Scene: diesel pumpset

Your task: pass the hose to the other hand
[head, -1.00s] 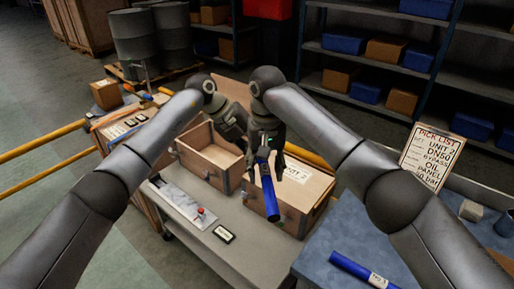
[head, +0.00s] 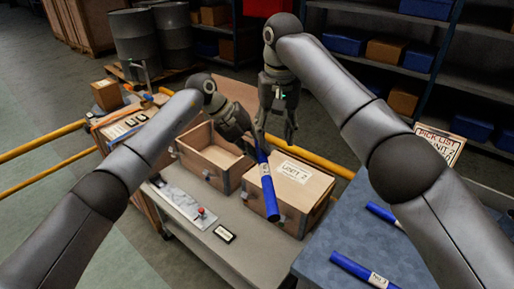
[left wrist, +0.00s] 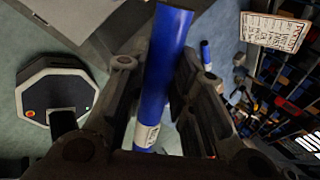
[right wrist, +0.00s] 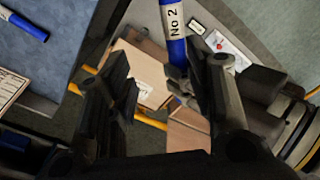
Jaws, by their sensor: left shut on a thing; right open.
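The blue hose (head: 267,188) with a white label hangs tilted over the lidded crate on the bench. My left gripper (head: 250,138) is shut on its upper end. In the left wrist view the hose (left wrist: 166,70) runs between the left fingers. The label reads "No 2" in the right wrist view, where the hose (right wrist: 174,28) is beyond the right fingers. My right gripper (head: 277,137) is open and empty, above and slightly right of the hose's held end, apart from it.
An open wooden crate (head: 190,153) stands left of a closed crate (head: 315,190) labelled Unit 2. Two more blue hoses (head: 362,270) (head: 384,214) lie on the blue table (head: 325,240) at right. A panel with a red knob (head: 180,203) lies on the bench. A yellow rail (head: 310,158) runs behind.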

